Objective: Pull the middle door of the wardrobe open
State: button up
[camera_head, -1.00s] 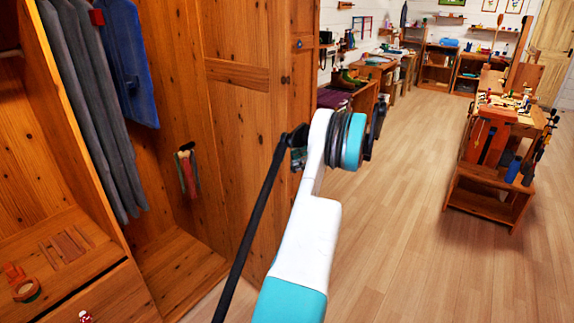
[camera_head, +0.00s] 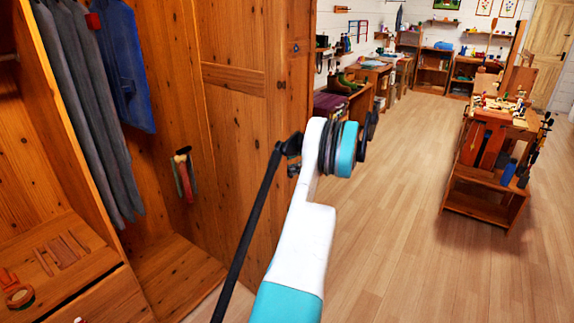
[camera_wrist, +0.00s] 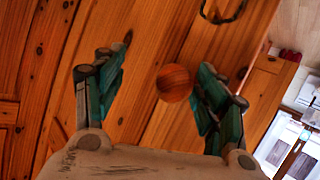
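The wooden wardrobe (camera_head: 60,200) fills the left of the head view, with its left part open and clothes inside. A panelled wooden door (camera_head: 235,110) stands to the right of this open part. I cannot tell for sure whether it is the middle door. My arm reaches up in front of its right edge, and its end hides my gripper's fingers there. In the wrist view my gripper (camera_wrist: 163,64) is open, with its two green fingers apart. A round wooden knob (camera_wrist: 174,83) shows between them, nearer the right finger. Contact cannot be told.
Grey and blue clothes (camera_head: 120,65) hang in the wardrobe, and straps (camera_head: 184,175) hang on its inner panel. A dark curved handle (camera_wrist: 224,10) lies above the knob. A workbench (camera_head: 485,165) stands right. The floor (camera_head: 400,200) between is clear.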

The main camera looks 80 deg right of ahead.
jog(key=shift+s+f, duration=0.1)
dwell(0.4)
jog(key=a+v, duration=0.1)
jog(key=v, duration=1.1)
jog(key=shift+d, duration=0.45)
jog(key=shift+d, duration=0.1)
